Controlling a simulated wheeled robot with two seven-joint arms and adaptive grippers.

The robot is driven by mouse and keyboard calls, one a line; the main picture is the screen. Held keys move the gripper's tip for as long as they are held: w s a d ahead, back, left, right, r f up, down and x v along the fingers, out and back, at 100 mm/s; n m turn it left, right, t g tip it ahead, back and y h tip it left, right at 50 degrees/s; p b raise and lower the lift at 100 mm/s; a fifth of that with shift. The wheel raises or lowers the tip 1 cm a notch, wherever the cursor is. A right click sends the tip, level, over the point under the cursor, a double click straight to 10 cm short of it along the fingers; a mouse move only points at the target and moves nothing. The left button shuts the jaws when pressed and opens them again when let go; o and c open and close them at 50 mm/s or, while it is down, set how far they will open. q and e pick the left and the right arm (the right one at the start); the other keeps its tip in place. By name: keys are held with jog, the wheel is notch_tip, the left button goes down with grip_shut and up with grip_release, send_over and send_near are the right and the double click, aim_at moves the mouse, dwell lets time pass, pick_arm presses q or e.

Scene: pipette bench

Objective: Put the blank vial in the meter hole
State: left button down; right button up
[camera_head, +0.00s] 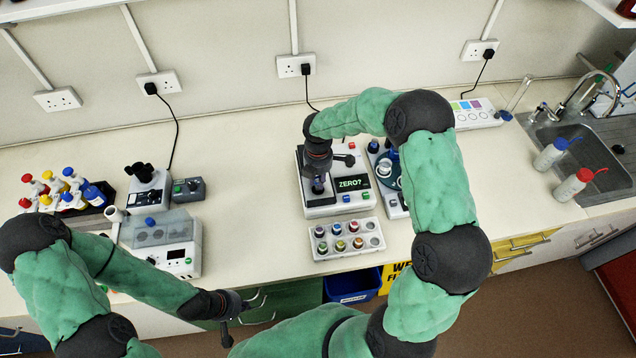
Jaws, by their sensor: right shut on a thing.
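The meter (328,207) is a pale box on the bench with a black panel, and its display (353,183) reads "ZERO?". My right gripper (318,187) points down over the left part of the meter's top. It is shut on a small dark thing, likely the blank vial, mostly hidden by the fingers. The meter hole is hidden beneath it, so I cannot tell whether the vial is in the hole or above it. My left gripper (248,312) is open and empty in front of the bench edge, far from the meter.
A white rack (322,256) with several capped vials stands just in front of the meter. A device with a round top (387,170) stands close to its right, partly behind my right arm. A white box with a clear lid (160,240) stands left; bare bench lies between.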

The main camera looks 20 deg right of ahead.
aim_at(318, 184)
notch_tip(318, 184, down, 2)
jog(key=shift+f, duration=0.2)
jog(key=shift+f, duration=0.1)
jog(key=shift+f, duration=0.25)
jog(key=o, duration=0.9)
jog(key=shift+o, duration=0.2)
jog(key=shift+r, duration=0.1)
jog(key=shift+r, duration=0.5)
notch_tip(318, 184, up, 12)
jog(key=shift+f, duration=0.2)
